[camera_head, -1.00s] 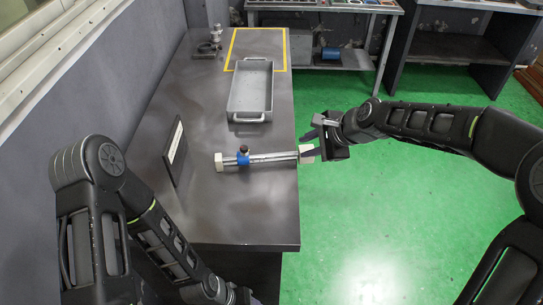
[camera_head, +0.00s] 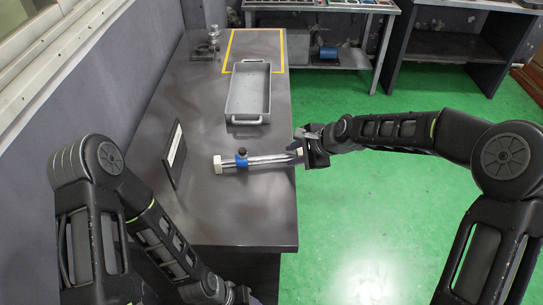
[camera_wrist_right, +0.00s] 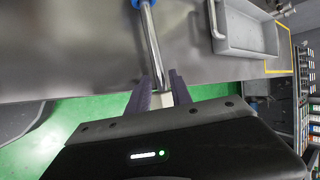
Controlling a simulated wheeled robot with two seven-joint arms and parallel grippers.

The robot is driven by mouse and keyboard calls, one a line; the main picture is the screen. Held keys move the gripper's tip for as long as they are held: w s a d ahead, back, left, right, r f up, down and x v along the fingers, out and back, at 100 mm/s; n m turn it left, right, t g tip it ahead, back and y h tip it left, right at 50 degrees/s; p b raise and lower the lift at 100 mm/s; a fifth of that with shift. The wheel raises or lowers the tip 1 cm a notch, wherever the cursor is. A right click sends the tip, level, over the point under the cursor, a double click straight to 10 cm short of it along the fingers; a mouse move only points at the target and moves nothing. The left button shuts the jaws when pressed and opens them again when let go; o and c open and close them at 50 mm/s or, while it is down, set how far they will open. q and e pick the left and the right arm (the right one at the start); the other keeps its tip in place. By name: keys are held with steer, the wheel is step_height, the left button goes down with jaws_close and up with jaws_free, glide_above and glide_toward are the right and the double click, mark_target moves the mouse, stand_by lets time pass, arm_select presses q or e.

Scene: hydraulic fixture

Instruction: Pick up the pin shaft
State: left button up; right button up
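A silver rod assembly (camera_head: 262,160) lies across the dark table, with a pale block at each end and a blue part (camera_head: 241,161) with a dark knob. I take its silver rod to be the pin shaft; the rod (camera_wrist_right: 152,45) also shows in the right wrist view. My right gripper (camera_head: 300,146) is at the assembly's right end, by the table's edge. In the wrist view its fingers (camera_wrist_right: 160,85) stand either side of the pale end block; whether they grip it is unclear. My left gripper (camera_head: 238,294) is low in the head view, its fingers not readable.
A grey tray (camera_head: 233,104) stands on the table beyond the rod. A dark upright plate (camera_head: 174,153) stands left of it. A small metal fixture (camera_head: 208,48) and a yellow outlined area (camera_head: 283,52) are at the far end. The near table is clear.

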steer(key=shift+x, duration=0.9)
jaws_close()
stand_by(1.1)
